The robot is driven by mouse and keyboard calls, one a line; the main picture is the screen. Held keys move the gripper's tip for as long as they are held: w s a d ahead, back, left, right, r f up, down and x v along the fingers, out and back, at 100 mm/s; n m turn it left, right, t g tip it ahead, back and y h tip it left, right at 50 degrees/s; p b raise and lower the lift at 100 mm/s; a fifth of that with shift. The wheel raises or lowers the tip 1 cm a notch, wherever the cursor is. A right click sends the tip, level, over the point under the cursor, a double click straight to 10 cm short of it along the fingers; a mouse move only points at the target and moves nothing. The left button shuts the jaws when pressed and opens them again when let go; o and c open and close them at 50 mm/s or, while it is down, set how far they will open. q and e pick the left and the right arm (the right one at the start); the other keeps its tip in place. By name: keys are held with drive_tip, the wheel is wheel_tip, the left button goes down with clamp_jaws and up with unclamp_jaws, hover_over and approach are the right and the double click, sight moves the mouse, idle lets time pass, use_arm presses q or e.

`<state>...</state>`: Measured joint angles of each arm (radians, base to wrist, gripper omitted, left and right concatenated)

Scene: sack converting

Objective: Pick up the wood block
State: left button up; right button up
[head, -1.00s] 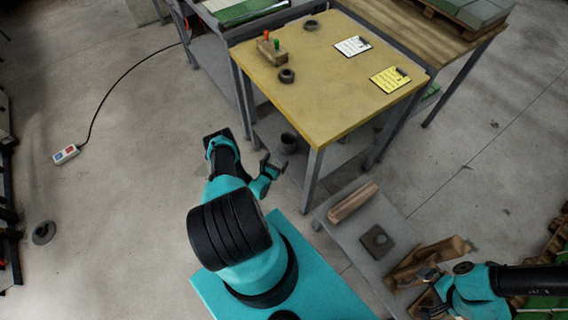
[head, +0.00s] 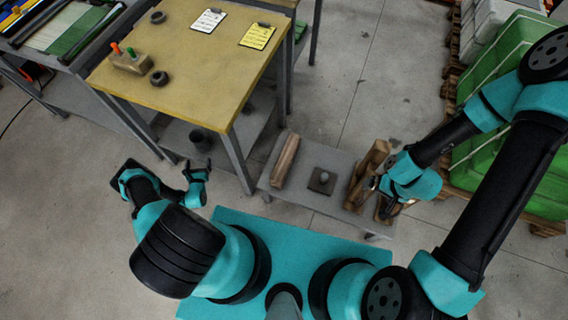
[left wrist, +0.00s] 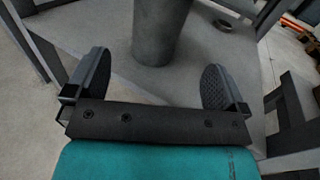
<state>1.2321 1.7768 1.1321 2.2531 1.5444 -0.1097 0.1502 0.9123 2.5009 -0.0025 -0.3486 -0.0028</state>
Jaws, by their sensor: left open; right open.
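A long wood block (head: 285,160) lies on the left part of a low grey bench (head: 325,204). More brown wooden pieces (head: 370,160) stand at the bench's right end; my right gripper (head: 376,184) is beside them, partly hidden by its own wrist, and I cannot tell if it touches them. A small wooden block with an orange and a green peg (head: 130,63) sits on the yellow-topped table. My left gripper (head: 197,166) is open and empty, left of the bench and apart from the wood. Its spread fingers (left wrist: 158,92) also show in the left wrist view.
A dark plate with a round knob (head: 322,180) lies mid-bench. The yellow-topped table (head: 190,75) carries two dark rings and two clipboards. A dark cup (head: 201,140) stands on its lower shelf, also ahead in the left wrist view (left wrist: 160,30). Green crates (head: 505,65) stand at right.

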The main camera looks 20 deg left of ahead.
use_arm(q)
drive_tip(key=shift+c, duration=0.6)
